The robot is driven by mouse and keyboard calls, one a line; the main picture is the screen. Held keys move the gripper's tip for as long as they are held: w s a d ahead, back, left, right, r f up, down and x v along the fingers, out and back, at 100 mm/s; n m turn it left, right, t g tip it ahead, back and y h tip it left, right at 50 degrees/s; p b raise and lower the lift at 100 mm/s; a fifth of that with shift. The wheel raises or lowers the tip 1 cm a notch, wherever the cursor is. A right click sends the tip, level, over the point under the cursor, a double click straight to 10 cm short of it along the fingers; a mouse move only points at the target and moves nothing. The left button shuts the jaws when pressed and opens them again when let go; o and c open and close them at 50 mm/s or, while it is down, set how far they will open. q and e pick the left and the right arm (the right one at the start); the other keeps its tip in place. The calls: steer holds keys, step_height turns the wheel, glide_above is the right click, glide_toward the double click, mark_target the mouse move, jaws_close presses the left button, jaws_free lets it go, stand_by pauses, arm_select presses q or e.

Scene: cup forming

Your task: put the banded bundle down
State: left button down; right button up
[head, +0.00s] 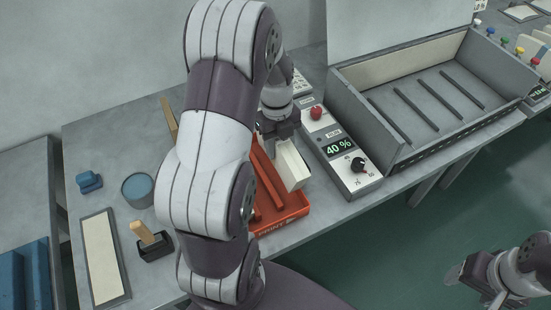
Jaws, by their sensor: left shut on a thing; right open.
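My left gripper (281,138) is shut on a pale, block-shaped bundle (292,170), at the right side of an orange-red tray (270,230) marked "PRINT". The bundle is tilted in the picture and overlaps the tray's right part; I cannot tell whether it touches the tray floor. No band on it can be made out. My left arm hides the tray's left part. My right gripper (470,287) is open and empty at the lower right, over the green floor, away from the table.
A control box (342,163) reading "40 %" with a red button stands right of the tray. A grey ribbed machine bed (425,105) lies beyond it. On the left are a blue-topped pot (138,188), a wooden-handled stamp (150,240), a blue block (89,182) and a pale pad (103,257).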

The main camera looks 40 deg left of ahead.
arm_select(q)
steer(key=shift+s+a+f, duration=0.2)
steer(key=shift+s, duration=0.05)
steer(key=shift+s+d+f, duration=0.1)
steer(key=shift+s+f, duration=0.1)
steer(key=shift+s, duration=0.2)
steer(key=f, duration=0.3)
steer(key=shift+w+f, duration=0.2)
steer(key=shift+f, duration=0.2)
steer(key=shift+s, duration=0.15)
